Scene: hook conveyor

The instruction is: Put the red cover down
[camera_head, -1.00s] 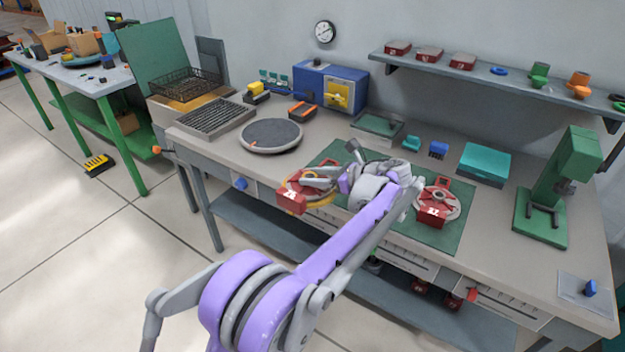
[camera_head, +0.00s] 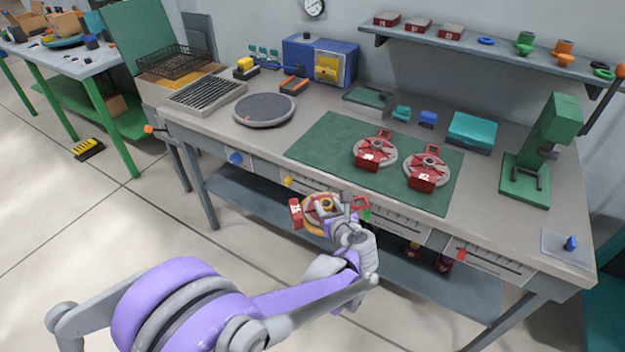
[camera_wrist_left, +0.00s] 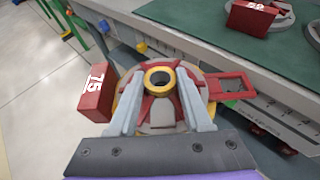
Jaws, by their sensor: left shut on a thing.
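My left gripper (camera_head: 335,208) is shut on a red cover (camera_head: 296,213), near its yellow-ringed hub. The cover has red arms over a pale round disc, a red block marked 75 on one side and a red open frame on the other. In the head view it shows against the bench's front edge, apart from the mat. In the left wrist view the cover (camera_wrist_left: 93,94) lies between and beneath the two grey fingers (camera_wrist_left: 162,105). Two similar red covers, one at the left (camera_head: 368,161) and one at the right (camera_head: 420,184), lie on the green mat (camera_head: 325,140).
The left part of the mat is clear. A round dark turntable (camera_head: 264,108) and a grille tray (camera_head: 203,95) stand left of it. A teal box (camera_head: 473,131) and a green press (camera_head: 530,165) stand right. A lower shelf (camera_head: 275,225) runs under the bench.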

